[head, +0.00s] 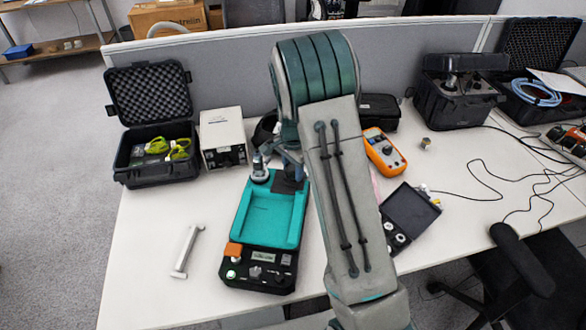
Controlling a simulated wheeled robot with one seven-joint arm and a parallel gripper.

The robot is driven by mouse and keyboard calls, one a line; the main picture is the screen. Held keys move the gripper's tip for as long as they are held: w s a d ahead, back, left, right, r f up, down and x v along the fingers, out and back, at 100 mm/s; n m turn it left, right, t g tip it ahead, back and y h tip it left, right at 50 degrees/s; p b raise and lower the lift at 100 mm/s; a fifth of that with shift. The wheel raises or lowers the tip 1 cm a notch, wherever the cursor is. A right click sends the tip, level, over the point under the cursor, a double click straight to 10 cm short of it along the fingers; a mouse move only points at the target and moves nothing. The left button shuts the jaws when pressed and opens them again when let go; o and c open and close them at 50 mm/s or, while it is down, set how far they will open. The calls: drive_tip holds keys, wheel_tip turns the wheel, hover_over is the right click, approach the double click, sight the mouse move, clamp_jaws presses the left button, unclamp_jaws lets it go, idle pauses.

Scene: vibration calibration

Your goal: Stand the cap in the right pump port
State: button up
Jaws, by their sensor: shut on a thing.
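A teal-topped device (270,222) with a black control panel stands on the table and appears to be the pump. A silver cylindrical fitting (259,169) stands upright at its back left corner. My gripper (289,172) is partly visible over the device's back right part, beside the fitting and left of my large arm link. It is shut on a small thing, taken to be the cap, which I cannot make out. The right port is not clearly visible. I cannot tell whether the held thing touches the device.
A white handle-shaped bar (187,251) lies left of the device. An open black case (155,150) and a white box (222,136) stand behind it. An orange meter (384,151) and a small open black case (408,217) lie right of my arm.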

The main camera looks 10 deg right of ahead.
drive_tip(key=shift+s+f, duration=0.35)
drive_tip(key=shift+f, duration=0.3)
drive_tip(key=o, duration=1.1)
drive_tip(key=shift+w+a+f, duration=0.1)
drive_tip(key=shift+w+a, duration=0.05)
drive_tip(key=shift+w+d+r, duration=0.1)
drive_tip(key=shift+d+r, duration=0.1)
drive_tip(key=shift+r, duration=0.4)
wheel_tip(320, 180, up, 14)
drive_tip(key=shift+w+a+r+b, duration=0.15)
drive_tip(key=shift+a+b, duration=0.05)
drive_tip(key=shift+b, duration=0.2)
